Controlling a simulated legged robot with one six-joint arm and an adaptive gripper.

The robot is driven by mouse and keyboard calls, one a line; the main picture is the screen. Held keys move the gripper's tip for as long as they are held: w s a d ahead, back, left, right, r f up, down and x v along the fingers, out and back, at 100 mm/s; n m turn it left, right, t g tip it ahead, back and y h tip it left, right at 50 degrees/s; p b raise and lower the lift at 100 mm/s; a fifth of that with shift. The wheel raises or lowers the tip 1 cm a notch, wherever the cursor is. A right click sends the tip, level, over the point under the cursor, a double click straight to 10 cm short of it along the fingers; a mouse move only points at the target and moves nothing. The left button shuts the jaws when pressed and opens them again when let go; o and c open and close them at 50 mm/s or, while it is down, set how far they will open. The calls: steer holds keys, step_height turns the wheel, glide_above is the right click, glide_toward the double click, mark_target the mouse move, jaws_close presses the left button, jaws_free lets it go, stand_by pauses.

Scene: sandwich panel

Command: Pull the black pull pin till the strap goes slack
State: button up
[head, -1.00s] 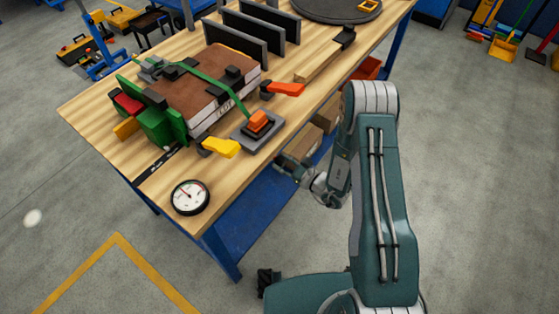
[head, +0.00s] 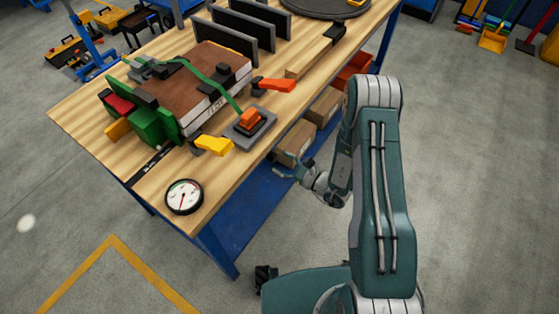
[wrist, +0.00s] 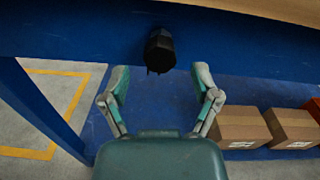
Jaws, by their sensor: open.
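A black knob (wrist: 159,50), which looks like the pull pin, sticks out of the blue bench apron (wrist: 70,30) in the wrist view. My gripper (wrist: 160,77) is open and empty below it there, one finger to each side, with no contact visible. In the head view my gripper (head: 290,171) is low beside the bench's front edge; I cannot make out the knob there. A green strap (head: 212,82) runs over a brown panel stack (head: 190,80) to an orange-topped grey block (head: 250,118). The strap looks taut.
A yellow handle (head: 213,145), an orange handle (head: 276,84) and a round gauge (head: 184,196) are on the wooden bench (head: 160,195). Cardboard boxes (wrist: 240,128) stand on the blue lower shelf. The bench leg (wrist: 40,105) is at the left.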

steer(key=v, duration=1.1)
steer(key=s+a+r+n+g+h, duration=0.1)
steer(key=s+a+r+n+g, duration=0.25)
steer(key=r+n+g, duration=0.4)
steer(key=s+a+r+n+g+h, duration=0.15)
steer(key=s+r+n+g, duration=0.3)
steer(key=r+n, duration=0.55)
steer(key=s+d+r+n+t+h, duration=0.3)
steer(key=r+h, duration=0.3)
steer(key=r, duration=0.2)
steer(key=s+d+r+n+t+h, duration=0.3)
steer(key=s+d+r+h, duration=0.1)
steer(key=r, duration=0.5)
steer(key=shift+s+d+r+t+h, duration=0.25)
steer(key=shift+s+t+h, duration=0.25)
steer(key=shift+h, duration=0.45)
steer(key=shift+s, duration=0.1)
